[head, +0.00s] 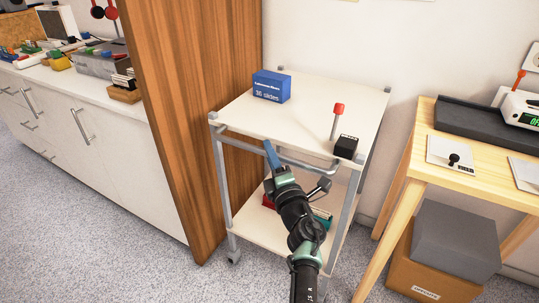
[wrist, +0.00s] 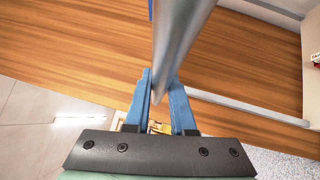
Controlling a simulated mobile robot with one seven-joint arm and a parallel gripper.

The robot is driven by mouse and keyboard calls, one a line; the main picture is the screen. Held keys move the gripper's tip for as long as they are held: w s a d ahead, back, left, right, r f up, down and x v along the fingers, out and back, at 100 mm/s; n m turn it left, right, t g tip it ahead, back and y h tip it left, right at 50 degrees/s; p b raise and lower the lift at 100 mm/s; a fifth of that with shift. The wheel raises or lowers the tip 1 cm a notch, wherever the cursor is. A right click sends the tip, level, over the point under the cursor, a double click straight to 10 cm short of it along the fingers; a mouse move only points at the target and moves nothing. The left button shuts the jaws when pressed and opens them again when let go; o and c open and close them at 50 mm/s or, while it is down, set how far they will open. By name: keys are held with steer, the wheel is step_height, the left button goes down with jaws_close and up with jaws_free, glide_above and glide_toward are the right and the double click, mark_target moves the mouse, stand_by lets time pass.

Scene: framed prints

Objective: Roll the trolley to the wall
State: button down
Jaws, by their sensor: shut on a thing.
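The trolley (head: 300,112) has a white top, a lower shelf (head: 246,222) and grey metal posts on castors. It stands upright between a wood panel and a wooden table, close to the white wall (head: 340,40) behind it. My gripper (head: 270,152) is at the trolley's near side. In the wrist view, my gripper's blue fingers (wrist: 161,100) are shut on a grey metal bar (wrist: 178,40), which appears to be the trolley's handle (head: 300,162). My arm hides part of the lower shelf.
On the trolley top are a blue box (head: 271,86) and a black block (head: 346,147) beside a red-topped rod (head: 337,112). The wood panel (head: 195,120) is close on the left, the wooden table (head: 480,170) on the right. Boxes (head: 455,240) sit below the table.

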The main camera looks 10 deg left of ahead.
steer(key=shift+w+d+r, duration=0.15)
steer(key=shift+d+r, duration=0.05)
steer(key=c, duration=1.2)
jaws_free()
steer(key=o, duration=0.4)
steer(key=shift+w+f, duration=0.1)
steer(key=shift+f, duration=0.05)
steer(key=shift+o, duration=0.2)
steer(key=shift+a, duration=0.1)
steer(key=p+v, duration=0.5)
steer(key=v, duration=0.8)
steer(key=shift+p, duration=0.35)
